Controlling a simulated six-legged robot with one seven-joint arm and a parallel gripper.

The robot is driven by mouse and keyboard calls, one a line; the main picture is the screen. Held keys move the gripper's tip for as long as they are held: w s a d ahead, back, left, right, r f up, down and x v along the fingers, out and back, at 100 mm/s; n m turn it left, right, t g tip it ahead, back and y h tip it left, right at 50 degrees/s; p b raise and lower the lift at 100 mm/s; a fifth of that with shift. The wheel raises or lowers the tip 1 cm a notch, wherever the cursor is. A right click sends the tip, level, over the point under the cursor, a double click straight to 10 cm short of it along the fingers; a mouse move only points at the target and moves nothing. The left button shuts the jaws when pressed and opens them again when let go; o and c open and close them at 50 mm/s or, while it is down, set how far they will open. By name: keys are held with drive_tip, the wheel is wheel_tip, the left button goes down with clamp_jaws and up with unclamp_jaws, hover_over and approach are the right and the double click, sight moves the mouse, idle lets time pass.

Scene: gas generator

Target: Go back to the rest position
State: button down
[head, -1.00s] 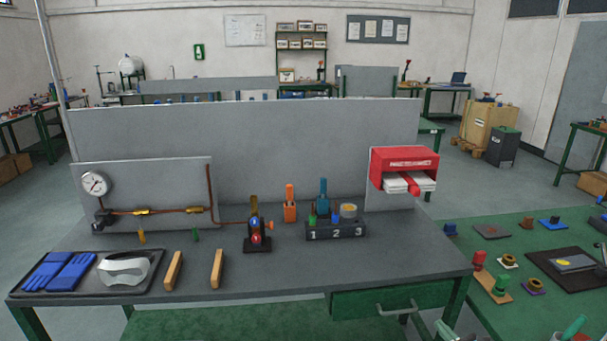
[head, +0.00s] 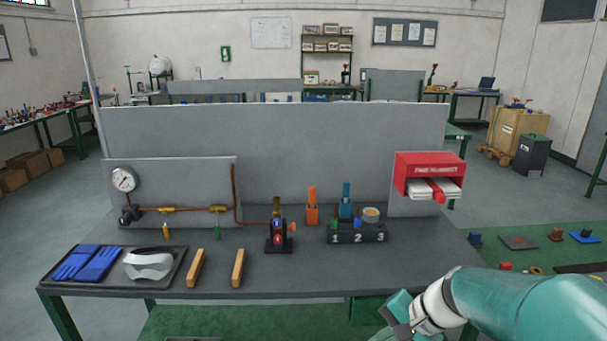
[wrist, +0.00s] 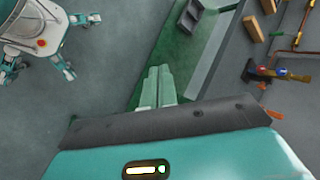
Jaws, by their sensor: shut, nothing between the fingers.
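My gripper (wrist: 158,88) shows in the wrist view with its two pale green fingers together and nothing between them. It is over the green lower surface in front of the workbench, apart from the things on the bench. In the head view my teal arm crosses the bottom right corner, and the fingers cannot be made out there. The workbench (head: 300,270) carries a small stand with red and blue buttons (head: 278,238), a block numbered 1 2 3 (head: 357,236), an orange holder (head: 312,212) and a gauge (head: 123,179) with copper pipe.
A tray (head: 63,277) with blue gloves and a white visor is at the bench's left. Two wooden bars (head: 237,268) lie near its front edge. My arm hides part of the bench's right front.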

drive_tip(key=s+r+n+t+h, duration=0.3)
drive_tip(key=s+r+n+h, duration=0.3)
drive_tip(key=s, duration=0.6)
drive_tip(key=shift+s+d+r+n, duration=0.25)
drive_tip(key=shift+r+n, duration=0.85)
drive_tip(key=shift+r, duration=0.35)
